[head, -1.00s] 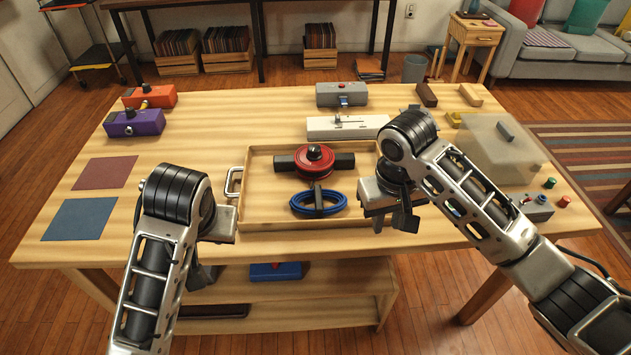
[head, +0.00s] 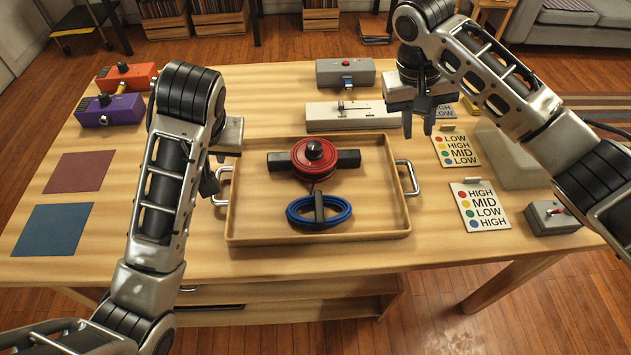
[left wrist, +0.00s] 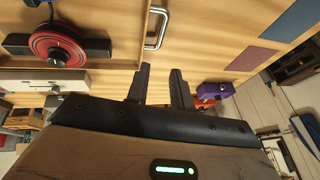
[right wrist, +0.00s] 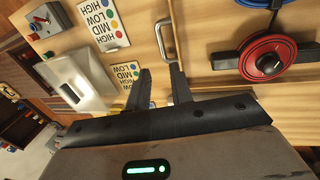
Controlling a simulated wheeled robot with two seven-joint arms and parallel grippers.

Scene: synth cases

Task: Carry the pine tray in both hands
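The pine tray (head: 318,240) lies flat on the table, a metal handle on each short side. It holds a red round-topped device (head: 314,158) with black arms and a tied blue cable coil (head: 318,211). My left gripper (head: 213,178) is open beside the left handle (head: 222,186); in the left wrist view that handle (left wrist: 157,28) lies beyond the fingertips (left wrist: 160,67), apart from them. My right gripper (head: 420,122) is open and empty, behind and right of the tray's right handle (head: 409,178). In the right wrist view this handle (right wrist: 162,40) lies ahead of the open fingers (right wrist: 160,68).
Orange (head: 126,77) and purple (head: 109,109) boxes and two flat mats (head: 52,229) lie left.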

